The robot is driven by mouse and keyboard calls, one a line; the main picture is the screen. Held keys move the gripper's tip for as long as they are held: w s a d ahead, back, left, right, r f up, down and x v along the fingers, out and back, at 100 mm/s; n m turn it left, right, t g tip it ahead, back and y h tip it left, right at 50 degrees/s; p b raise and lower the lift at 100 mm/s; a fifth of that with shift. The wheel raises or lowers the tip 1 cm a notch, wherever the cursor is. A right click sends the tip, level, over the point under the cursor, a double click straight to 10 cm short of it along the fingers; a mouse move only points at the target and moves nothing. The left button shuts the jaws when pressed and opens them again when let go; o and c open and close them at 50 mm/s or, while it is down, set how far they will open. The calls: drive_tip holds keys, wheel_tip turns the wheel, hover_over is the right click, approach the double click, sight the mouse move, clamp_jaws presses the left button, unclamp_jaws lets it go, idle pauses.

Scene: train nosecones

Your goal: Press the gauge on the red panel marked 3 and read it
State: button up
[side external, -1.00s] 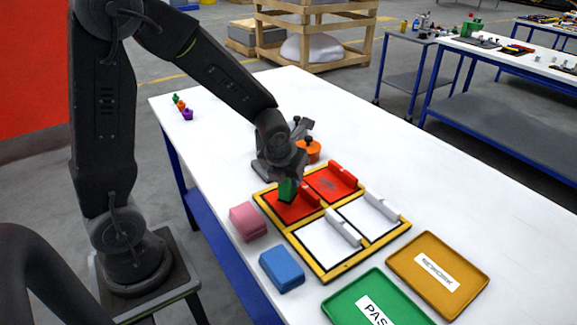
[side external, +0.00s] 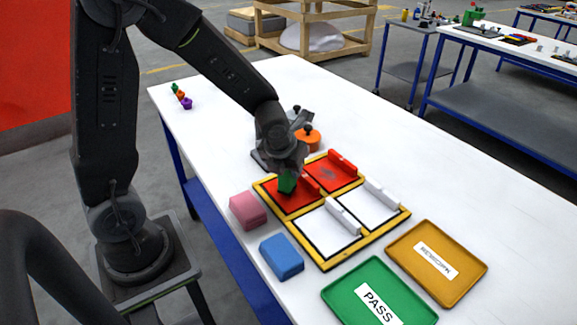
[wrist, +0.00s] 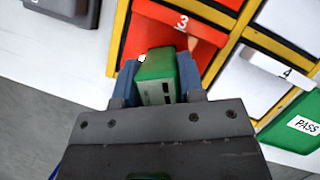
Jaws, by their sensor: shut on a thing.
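My gripper (wrist: 158,82) is shut on a green gauge (wrist: 157,75), which also shows in the side external view (side external: 287,182). The gauge has a pale face with dark marks. It stands at the red panel marked 3 (wrist: 140,35), the left red panel in the side external view (side external: 300,203). Its lower end is at the panel surface, but I cannot tell how firmly it touches. The gauge reading is too small to make out. Part of the panel is hidden by the gauge and gripper.
A second red panel (side external: 325,176) and two white panels (side external: 322,236) share the yellow frame. Pink (side external: 247,210) and blue (side external: 281,257) blocks stand at its left. Green PASS (side external: 345,298) and orange (side external: 437,285) trays lie in front. An orange object (side external: 308,138) stands behind.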

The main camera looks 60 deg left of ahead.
drive_tip(key=shift+f, duration=0.55)
idle(1.1)
drive_tip(key=shift+r, duration=3.6)
